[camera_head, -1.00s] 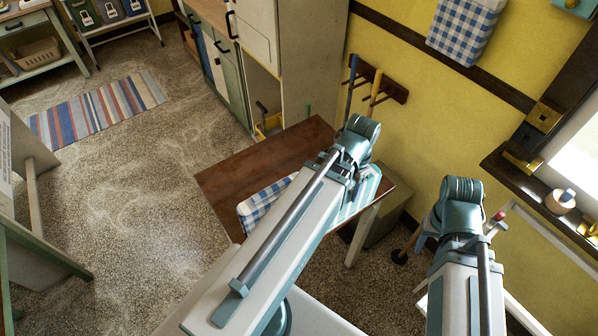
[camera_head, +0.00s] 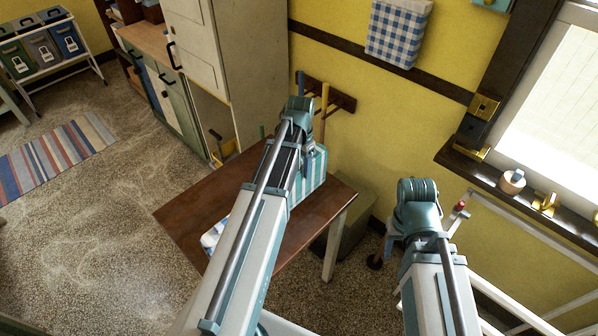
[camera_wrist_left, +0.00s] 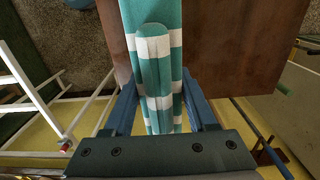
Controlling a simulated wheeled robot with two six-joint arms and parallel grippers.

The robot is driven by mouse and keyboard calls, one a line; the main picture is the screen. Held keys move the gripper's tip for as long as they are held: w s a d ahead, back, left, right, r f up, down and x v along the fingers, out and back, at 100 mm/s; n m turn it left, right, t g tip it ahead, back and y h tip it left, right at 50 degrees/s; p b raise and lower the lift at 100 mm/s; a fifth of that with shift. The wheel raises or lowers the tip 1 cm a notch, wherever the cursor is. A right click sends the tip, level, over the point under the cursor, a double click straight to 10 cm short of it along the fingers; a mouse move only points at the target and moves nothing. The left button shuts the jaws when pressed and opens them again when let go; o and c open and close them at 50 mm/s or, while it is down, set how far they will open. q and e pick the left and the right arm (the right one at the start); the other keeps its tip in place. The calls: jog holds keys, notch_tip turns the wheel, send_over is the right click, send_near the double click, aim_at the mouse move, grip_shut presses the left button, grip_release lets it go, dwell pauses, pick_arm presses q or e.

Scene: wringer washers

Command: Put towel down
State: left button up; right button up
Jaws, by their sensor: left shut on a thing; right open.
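A teal-and-white striped towel (camera_head: 311,178) is over the right part of the brown table (camera_head: 190,208). My left gripper (camera_wrist_left: 163,108) is shut on this towel (camera_wrist_left: 155,45), which lies between its two blue fingers in the left wrist view. In the head view the arm hides much of the towel, and I cannot tell whether it touches the table. My right gripper (camera_head: 420,208) is right of the table, beside the window wall. Its wrist shows, its fingertips are hidden, and no object shows in it.
A blue-and-white checked cloth (camera_head: 212,236) lies on the table's near left part, partly behind my left arm. A cabinet (camera_head: 228,75) stands behind the table. A peg rail (camera_head: 340,101) and a hanging checked towel (camera_head: 398,33) are on the yellow wall. The tabletop's left part is bare.

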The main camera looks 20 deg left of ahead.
pick_arm(q)
jog(key=shift+w+a, duration=0.15)
jog(key=shift+w, duration=0.1)
jog(key=shift+w+a+f, duration=0.1)
jog(key=shift+w+a, duration=0.25)
jog(key=shift+w, duration=0.15)
jog(key=f+b, duration=0.3)
jog(key=shift+s+d+f+b, duration=0.1)
jog(key=shift+s+f+b, duration=0.1)
jog(key=shift+f+b, duration=0.1)
jog(key=shift+f, duration=0.1)
jog(key=o, duration=1.3)
jog(key=shift+r, duration=0.2)
